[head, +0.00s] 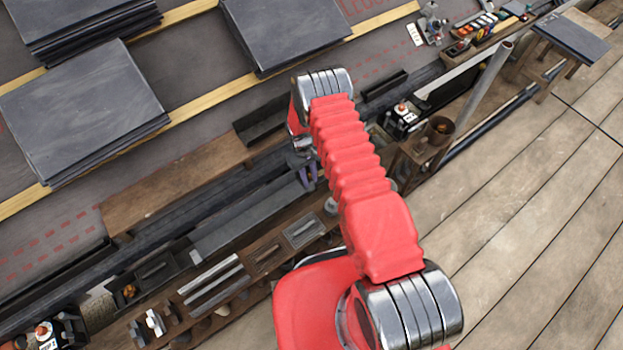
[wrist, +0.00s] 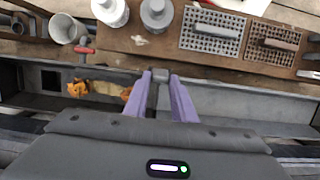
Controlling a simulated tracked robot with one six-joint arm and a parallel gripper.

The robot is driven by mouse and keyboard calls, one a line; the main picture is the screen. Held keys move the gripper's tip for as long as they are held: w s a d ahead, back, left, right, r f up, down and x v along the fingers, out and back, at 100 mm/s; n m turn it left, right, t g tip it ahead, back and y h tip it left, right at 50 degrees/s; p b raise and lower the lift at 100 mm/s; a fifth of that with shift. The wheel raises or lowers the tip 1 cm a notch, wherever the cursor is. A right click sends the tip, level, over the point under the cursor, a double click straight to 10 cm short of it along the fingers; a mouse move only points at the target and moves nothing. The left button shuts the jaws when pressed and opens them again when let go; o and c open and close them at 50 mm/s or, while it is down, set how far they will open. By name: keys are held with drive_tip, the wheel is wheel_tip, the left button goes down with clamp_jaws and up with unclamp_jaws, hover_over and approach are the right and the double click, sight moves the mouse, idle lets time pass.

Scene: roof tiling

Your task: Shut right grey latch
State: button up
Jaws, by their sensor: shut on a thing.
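My gripper (head: 307,180) reaches down over the dark gutter along the roof edge. Its purple fingers show in the wrist view (wrist: 161,92), closed on a small grey piece (wrist: 161,76), which looks like the grey latch. The piece sits at the gutter's rim, beside the brown plank. The fingers and the gripper body hide its lower part, so I cannot tell whether it is open or shut. In the head view my arm hides it.
Orange leaves (wrist: 77,89) lie in the gutter (wrist: 225,100). A brown plank (wrist: 130,40) beside it carries grey pots (wrist: 157,14), a mesh float (wrist: 212,30) and a brown one (wrist: 270,45). Slate stacks (head: 85,110) lie on the roof.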

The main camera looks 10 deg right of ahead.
drive_tip(key=shift+w+a+f+g+h, duration=0.15)
drive_tip(key=shift+w+g+h, duration=0.25)
drive_tip(key=shift+w+g, duration=0.55)
drive_tip(key=shift+w+f+g+h, duration=0.1)
drive_tip(key=shift+w+g+h, duration=0.2)
drive_tip(key=shift+g, duration=0.35)
drive_tip(key=o, duration=1.1)
drive_tip(key=shift+s+a+f, duration=0.1)
drive_tip(key=shift+s+a, duration=0.05)
drive_tip(key=shift+s, duration=0.05)
drive_tip(key=shift+c, duration=0.2)
drive_tip(key=v, duration=1.3)
drive_tip(key=shift+w+r, duration=0.15)
drive_tip(key=shift+r, duration=0.15)
